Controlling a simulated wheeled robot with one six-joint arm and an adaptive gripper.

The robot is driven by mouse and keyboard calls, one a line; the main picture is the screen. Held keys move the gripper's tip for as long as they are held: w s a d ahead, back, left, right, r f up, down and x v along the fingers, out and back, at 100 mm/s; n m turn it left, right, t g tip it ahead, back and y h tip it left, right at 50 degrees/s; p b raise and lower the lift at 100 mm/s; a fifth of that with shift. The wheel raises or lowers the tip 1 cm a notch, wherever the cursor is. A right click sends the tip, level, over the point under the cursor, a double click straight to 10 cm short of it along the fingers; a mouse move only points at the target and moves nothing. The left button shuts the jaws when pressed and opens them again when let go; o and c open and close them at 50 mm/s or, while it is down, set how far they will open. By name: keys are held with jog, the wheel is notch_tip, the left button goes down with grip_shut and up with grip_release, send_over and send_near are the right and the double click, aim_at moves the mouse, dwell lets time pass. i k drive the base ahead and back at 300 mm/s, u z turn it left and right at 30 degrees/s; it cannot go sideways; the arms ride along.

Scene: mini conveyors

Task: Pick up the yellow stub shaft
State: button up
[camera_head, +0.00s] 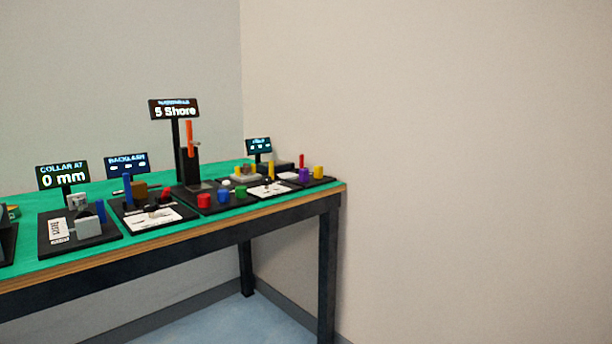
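Smaller yellow bits (240,170) show farther left around a grey part, too small to make out. My gripper is not in view.
The table (190,239) has a green top and dark legs. Several black plates carry parts and small displays, including "5 Shore" (174,109) and "0 mm" (62,176). Walls are behind and right.

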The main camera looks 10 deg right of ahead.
aim_at(319, 170)
jog(key=u, duration=0.75)
jog(key=i, duration=1.1)
jog(key=z, duration=0.2)
